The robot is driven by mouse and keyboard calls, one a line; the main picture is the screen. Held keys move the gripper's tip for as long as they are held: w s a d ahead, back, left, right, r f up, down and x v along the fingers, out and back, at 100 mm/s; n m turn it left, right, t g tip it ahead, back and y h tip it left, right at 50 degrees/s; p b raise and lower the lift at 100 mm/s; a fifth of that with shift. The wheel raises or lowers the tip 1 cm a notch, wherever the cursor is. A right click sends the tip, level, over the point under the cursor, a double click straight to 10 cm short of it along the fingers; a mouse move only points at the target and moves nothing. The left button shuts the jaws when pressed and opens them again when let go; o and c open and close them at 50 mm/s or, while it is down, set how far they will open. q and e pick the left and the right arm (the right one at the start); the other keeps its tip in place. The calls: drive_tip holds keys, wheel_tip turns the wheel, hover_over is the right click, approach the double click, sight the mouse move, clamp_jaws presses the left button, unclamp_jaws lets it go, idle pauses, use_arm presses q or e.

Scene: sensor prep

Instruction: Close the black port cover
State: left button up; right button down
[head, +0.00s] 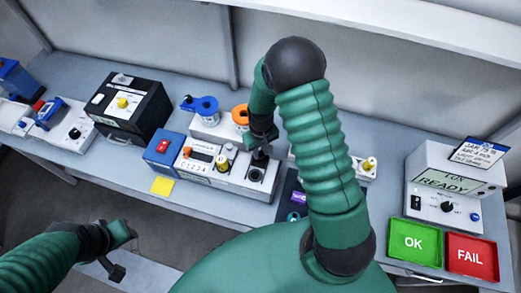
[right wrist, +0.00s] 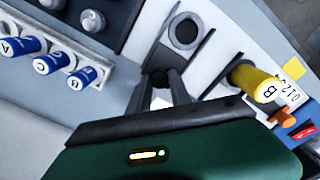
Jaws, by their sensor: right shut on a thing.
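My right gripper (head: 262,150) reaches down to the white device (head: 231,175) on the bench, just behind its dark round port (head: 256,174). In the right wrist view its fingers (right wrist: 165,88) are shut on a small dark piece (right wrist: 160,77), which looks like the black port cover; the fingers hide part of it. The port also shows in the right wrist view (right wrist: 186,31) as a grey ring with a dark opening, uncovered and beyond the fingertips. My left gripper (head: 122,234) is low at the left, in front of the bench, away from the device; its jaw opening is unclear.
Blue (head: 205,109) and orange (head: 240,115) spools stand behind the device. Green OK (head: 414,243) and red FAIL (head: 471,258) trays are at the right.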

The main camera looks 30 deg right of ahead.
sight(256, 171)
drive_tip(key=shift+w+d+r, duration=0.1)
drive_tip(key=s+a, duration=0.4)
drive_tip(key=shift+a, duration=0.3)
